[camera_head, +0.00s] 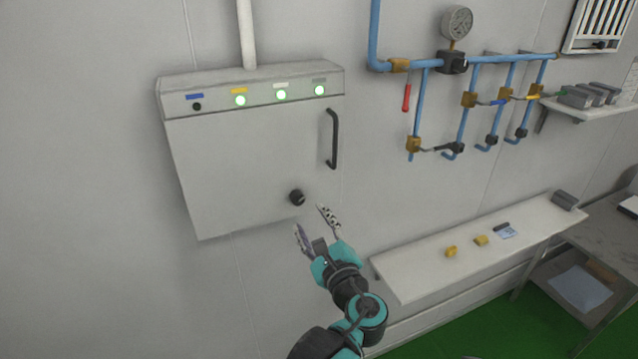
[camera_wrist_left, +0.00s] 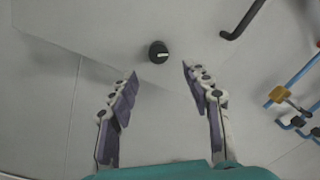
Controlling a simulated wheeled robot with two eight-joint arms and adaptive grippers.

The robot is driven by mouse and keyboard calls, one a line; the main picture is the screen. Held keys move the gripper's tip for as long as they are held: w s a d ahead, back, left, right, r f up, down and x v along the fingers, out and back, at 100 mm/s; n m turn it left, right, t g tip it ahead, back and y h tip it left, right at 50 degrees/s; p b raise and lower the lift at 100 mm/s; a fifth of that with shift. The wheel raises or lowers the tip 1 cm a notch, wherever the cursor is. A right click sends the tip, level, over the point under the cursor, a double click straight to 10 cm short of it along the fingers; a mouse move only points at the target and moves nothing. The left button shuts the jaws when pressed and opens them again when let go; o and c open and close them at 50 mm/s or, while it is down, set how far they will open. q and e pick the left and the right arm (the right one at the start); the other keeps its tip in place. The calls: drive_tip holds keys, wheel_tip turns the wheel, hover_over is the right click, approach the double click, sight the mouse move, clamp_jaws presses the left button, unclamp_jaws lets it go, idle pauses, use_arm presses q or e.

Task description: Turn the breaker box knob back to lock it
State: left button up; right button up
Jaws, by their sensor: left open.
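The grey breaker box (camera_head: 240,165) is on the wall, its door closed flush as far as I can see. Its black round knob (camera_head: 297,198) is low on the right of the door. In the left wrist view the knob (camera_wrist_left: 158,52) has a pale mark and sits ahead of the gap between the fingers. My left gripper (camera_head: 312,217) is open and empty, just below the knob and apart from it. It also shows in the left wrist view (camera_wrist_left: 158,76). A black handle (camera_head: 333,139) is on the door above the knob. My right gripper is out of view.
The box's top strip has three lit green lamps (camera_head: 281,95) and one dark one. Blue pipes (camera_head: 420,100) with a gauge (camera_head: 457,23) run on the wall to the right. A white shelf (camera_head: 420,272) with small yellow parts is at the lower right.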

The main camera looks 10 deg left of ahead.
sight(300, 202)
use_arm(q)
drive_tip(key=x, duration=0.7)
drive_tip(key=shift+a+p, duration=0.2)
drive_tip(key=shift+p, duration=0.15)
clamp_jaws()
